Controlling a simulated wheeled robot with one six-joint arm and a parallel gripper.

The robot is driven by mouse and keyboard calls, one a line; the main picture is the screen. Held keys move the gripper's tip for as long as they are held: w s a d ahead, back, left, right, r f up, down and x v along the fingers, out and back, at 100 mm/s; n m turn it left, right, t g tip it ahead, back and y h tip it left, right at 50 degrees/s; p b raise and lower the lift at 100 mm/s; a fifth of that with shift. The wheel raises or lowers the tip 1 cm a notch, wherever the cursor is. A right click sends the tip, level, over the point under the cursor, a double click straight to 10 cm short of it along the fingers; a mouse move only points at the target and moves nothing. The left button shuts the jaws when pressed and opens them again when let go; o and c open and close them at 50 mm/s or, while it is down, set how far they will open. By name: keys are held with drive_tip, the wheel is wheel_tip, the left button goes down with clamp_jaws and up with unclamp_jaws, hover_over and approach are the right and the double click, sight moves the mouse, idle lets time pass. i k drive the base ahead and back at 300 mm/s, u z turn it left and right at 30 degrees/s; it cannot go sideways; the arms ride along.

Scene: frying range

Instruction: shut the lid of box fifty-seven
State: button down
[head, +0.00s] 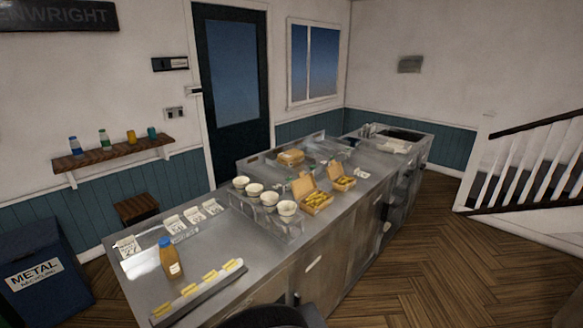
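Two cardboard boxes with raised lids stand side by side near the middle of the metal counter, each filled with yellow food. The nearer open box (317,202) has its lid (302,186) standing up at its back left. The other open box (344,184) is just behind it to the right, its lid (334,170) also up. A third box (290,157) farther back looks shut. I cannot read a number on any box, so I cannot tell which is fifty-seven. My gripper is not in view; only a dark part of me shows at the bottom edge.
Several white bowls (269,200) stand left of the open boxes. White cards (193,215), an orange-brown bottle (170,258) and a tray with yellow pieces (200,291) occupy the counter's near end. The wooden floor (430,265) right of the counter is clear.

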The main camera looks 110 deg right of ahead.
sight(335, 170)
drive_tip(key=i, duration=1.35)
drive_tip(key=z, duration=2.35)
drive_tip(key=i, duration=3.35)
drive_tip(key=z, duration=2.1)
drive_tip(key=i, duration=4.4)
